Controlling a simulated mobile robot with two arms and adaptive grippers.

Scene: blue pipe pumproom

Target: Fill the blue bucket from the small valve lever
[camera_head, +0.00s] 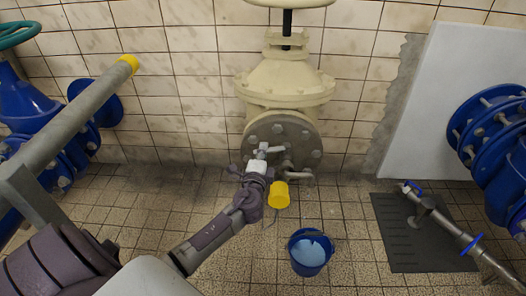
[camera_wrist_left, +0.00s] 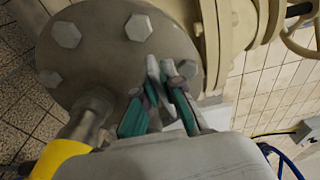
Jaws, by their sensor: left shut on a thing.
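The blue bucket (camera_head: 294,258) stands upright on the tiled floor. A light blue patch shows inside it; I cannot tell whether this is water. My left gripper (camera_head: 260,165) is at the lower part of the big cream valve's grey flange. In the left wrist view, its fingers (camera_wrist_left: 166,85) are close together on the small valve lever (camera_wrist_left: 154,68), which is mostly hidden between them. A short grey pipe (camera_wrist_left: 90,112) with a yellow end (camera_wrist_left: 60,155) comes off the flange. The yellow end (camera_head: 278,194) is above and left of the bucket. My right gripper is not in view.
The big cream valve (camera_head: 284,82) stands against the tiled wall. A grey bar with a yellow tip (camera_head: 128,64) and blue pipes are at left. A dark floor grate (camera_head: 405,248) and blue flanges (camera_head: 483,128) are at right. Floor around the bucket is clear.

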